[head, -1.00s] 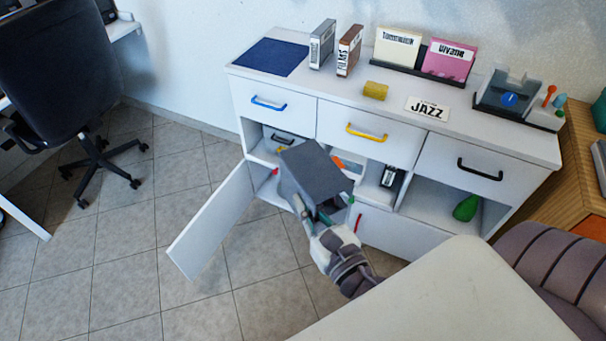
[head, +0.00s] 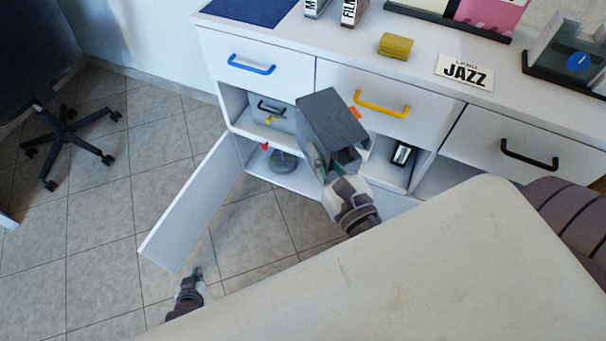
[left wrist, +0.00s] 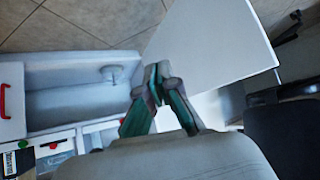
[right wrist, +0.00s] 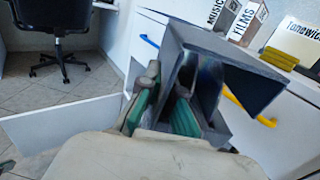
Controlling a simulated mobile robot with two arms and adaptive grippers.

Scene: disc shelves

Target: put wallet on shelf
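My right gripper (head: 335,172) is shut on a dark grey, box-like case (head: 333,117), held in front of the cabinet. I cannot tell for sure whether this is the wallet. In the right wrist view the case (right wrist: 225,75) is tilted, with a hollow side, and a wall of it sits between the fingers (right wrist: 165,100). My left gripper (head: 196,273) is low over the floor near the open door. Its fingertips (left wrist: 157,75) look closed together, with nothing between them. The white cabinet (head: 290,85) has open shelf compartments; the held case hides part of the middle one.
The cabinet's lower left door (head: 190,205) stands open. A grey round thing (head: 283,162) lies in the lower compartment. A yellow block (head: 396,45) and a JAZZ sign (head: 465,73) are on the top. An office chair (head: 65,140) stands left. The floor between is clear.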

